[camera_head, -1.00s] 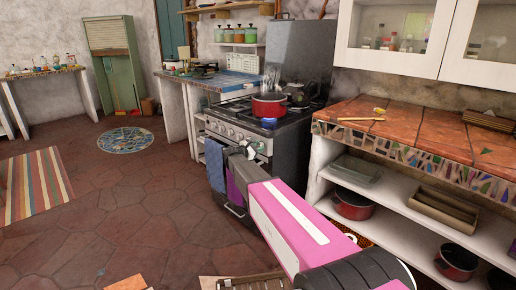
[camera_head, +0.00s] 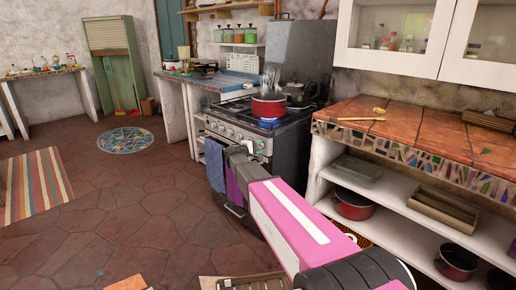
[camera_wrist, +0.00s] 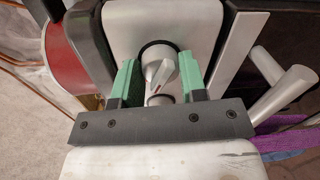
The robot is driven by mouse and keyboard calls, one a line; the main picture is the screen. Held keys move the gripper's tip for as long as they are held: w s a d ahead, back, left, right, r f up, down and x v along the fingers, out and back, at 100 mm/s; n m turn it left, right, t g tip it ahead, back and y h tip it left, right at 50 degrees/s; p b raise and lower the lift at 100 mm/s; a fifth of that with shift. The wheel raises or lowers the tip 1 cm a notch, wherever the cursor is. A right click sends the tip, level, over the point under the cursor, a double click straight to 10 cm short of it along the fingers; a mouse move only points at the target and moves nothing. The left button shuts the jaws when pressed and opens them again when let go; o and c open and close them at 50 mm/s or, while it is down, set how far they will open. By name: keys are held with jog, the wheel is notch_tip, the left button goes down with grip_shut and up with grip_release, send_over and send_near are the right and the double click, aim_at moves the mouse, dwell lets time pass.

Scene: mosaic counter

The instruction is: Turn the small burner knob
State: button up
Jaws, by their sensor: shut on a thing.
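The small burner knob (camera_wrist: 162,66) is pale grey with a raised grip bar and a small red mark. It sits in a dark ring on the stove's light front panel (camera_wrist: 127,14) in the wrist view. My gripper (camera_wrist: 157,77) has its green fingers on either side of the knob, shut on it. In the head view my gripper (camera_head: 240,155) is at the right end of the stove front (camera_head: 223,131), where the knob it holds is hidden. A blue glow (camera_head: 268,121) shows under the pot.
A red pot (camera_head: 268,106) steams on the stove, with a dark kettle (camera_head: 298,93) behind it. Blue and purple towels (camera_head: 215,166) hang at the oven front. A tiled counter (camera_head: 420,130) stands to the right. The floor at left is mostly clear.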

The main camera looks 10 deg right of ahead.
jog(key=m, duration=0.6)
jog(key=shift+s+f+t, duration=0.1)
jog(key=shift+t, duration=0.2)
jog(key=m, duration=0.6)
jog(key=shift+t, duration=0.3)
jog(key=o, duration=0.9)
jog(key=v, duration=1)
jog(key=shift+s+a, duration=0.2)
jog(key=shift+s, duration=0.1)
